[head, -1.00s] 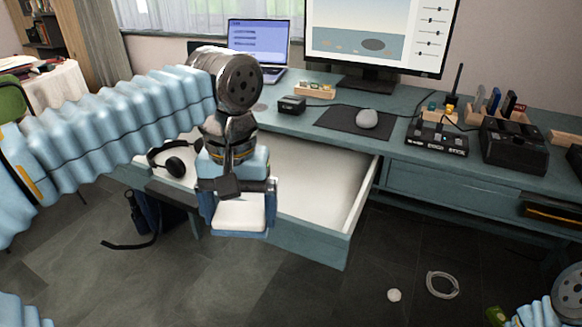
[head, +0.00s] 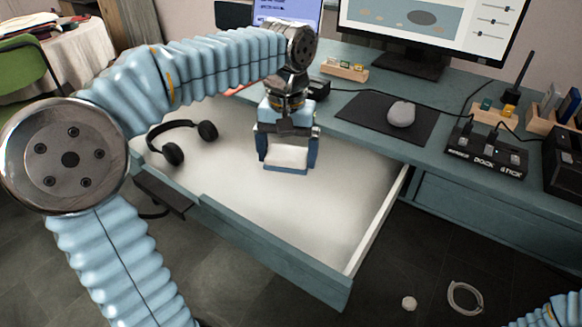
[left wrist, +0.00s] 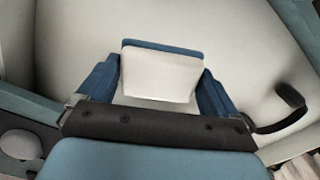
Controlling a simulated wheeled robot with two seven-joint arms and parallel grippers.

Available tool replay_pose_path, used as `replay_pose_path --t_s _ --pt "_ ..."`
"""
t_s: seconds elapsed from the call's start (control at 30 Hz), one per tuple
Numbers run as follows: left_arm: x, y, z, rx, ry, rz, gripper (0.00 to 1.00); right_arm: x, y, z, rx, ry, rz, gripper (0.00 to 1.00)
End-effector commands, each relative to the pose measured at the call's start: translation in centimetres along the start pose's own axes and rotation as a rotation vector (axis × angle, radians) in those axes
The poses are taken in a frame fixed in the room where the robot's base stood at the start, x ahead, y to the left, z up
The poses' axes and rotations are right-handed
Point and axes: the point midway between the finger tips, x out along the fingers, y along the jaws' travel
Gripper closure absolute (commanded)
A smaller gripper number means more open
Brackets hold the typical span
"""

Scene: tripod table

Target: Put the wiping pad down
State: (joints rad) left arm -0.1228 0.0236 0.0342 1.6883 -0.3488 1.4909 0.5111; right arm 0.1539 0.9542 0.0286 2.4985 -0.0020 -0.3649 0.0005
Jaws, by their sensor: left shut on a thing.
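The wiping pad (head: 288,157) is a small block with a white face and a blue edge. My left gripper (head: 287,150) is shut on it, with one blue finger at each side. In the left wrist view the pad (left wrist: 160,76) sits between the two blue fingers. Only a bit of my right arm shows at the lower right of the head view; its gripper is out of view.
Black headphones (head: 178,140) lie at the left in the drawer. The drawer's middle and front are bare. The desk (head: 365,148) holds a mouse (head: 401,114) on a dark mat, a dock (head: 487,150) and a monitor. A white ball (head: 409,303) and a cable coil (head: 465,297) are on the floor.

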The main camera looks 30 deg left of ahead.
Motion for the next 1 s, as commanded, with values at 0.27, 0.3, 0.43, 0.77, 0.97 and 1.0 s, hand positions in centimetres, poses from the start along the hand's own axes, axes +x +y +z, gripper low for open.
replay_pose_path --t_s 0.27,0.3,0.43,0.77,0.97,1.0 --pt "4.3 -0.3 -3.3 0.002 -0.002 0.0 0.38 0.2 0.1 0.0 0.0 0.0 0.0 0.0" --pt "4.5 -0.3 -3.4 0.002 -0.002 0.0 0.38 0.2 0.1 0.0 0.0 0.0 0.0 0.0" --pt "5.8 -0.4 -4.5 0.0 -0.004 -0.001 0.38 0.2 0.1 0.0 0.0 0.0 0.0 0.0" --pt "8.6 -0.4 -4.3 0.002 -0.002 0.0 0.38 0.6 0.3 0.0 0.001 0.002 0.001 0.0" --pt "8.8 -0.4 -4.3 0.002 -0.002 0.0 0.38 0.7 0.4 -0.1 0.002 0.002 0.002 0.0" --pt "8.9 -0.4 -4.3 0.002 -0.002 0.0 0.38 0.8 0.4 -0.1 0.002 0.002 0.002 0.0"
